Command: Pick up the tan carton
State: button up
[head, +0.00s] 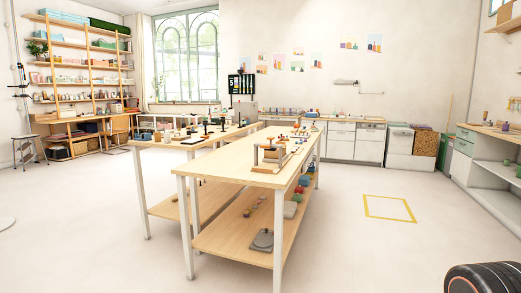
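I cannot make out a tan carton for certain in the head view. Many small items on the tables and shelves are too small to tell apart. A brown speckled box-like bin (426,143) stands on the floor at the back right, but I cannot tell if it is a carton. My gripper is not in view, so its state does not show.
A long wooden worktable (225,166) with white legs and a lower shelf (215,238) stands in front of me. A second table (156,141) is behind its left side. Tall shelves (92,68) stand back left. Floor is open left and right; a yellow square (390,218) marks it.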

aim_at(268, 155)
jog(key=i+l+u, duration=0.1)
jog(key=i, duration=0.35)
jog(key=i+l+u, duration=0.15)
jog(key=i+l, duration=0.2)
jog(key=i+l+u, duration=0.1)
jog(key=i+l, duration=0.15)
jog(key=i, duration=0.25)
